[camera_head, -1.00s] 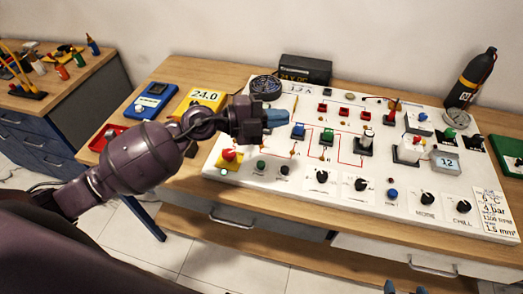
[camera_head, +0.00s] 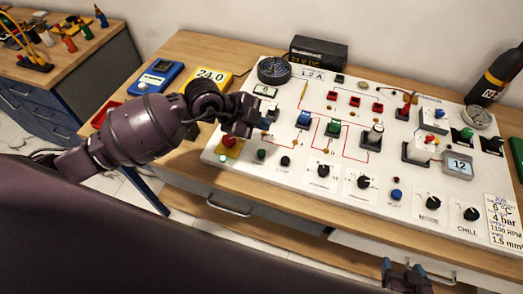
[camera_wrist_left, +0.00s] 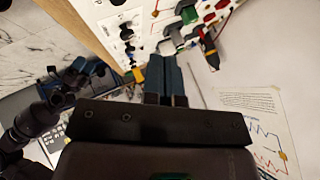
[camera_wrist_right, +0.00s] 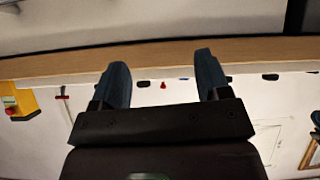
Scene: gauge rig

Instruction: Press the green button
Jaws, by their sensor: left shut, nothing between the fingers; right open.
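A small round green button (camera_head: 262,154) sits at the front left of the white panel (camera_head: 300,195), right of a red mushroom button (camera_head: 229,142) on a yellow base. A green block-like part (camera_head: 333,129) stands further in on the panel. My left gripper (camera_head: 252,124) is above the panel's left part, behind the small green button in the picture and apart from it. Its fingers are shut and empty, seen clearly in the left wrist view (camera_wrist_left: 166,76). My right gripper (camera_head: 407,278) is at the bottom edge, in front of the bench. It is open and empty in the right wrist view (camera_wrist_right: 163,82).
A black knob (camera_head: 285,161) is right of the green button. A black bottle (camera_head: 497,75) stands back right.

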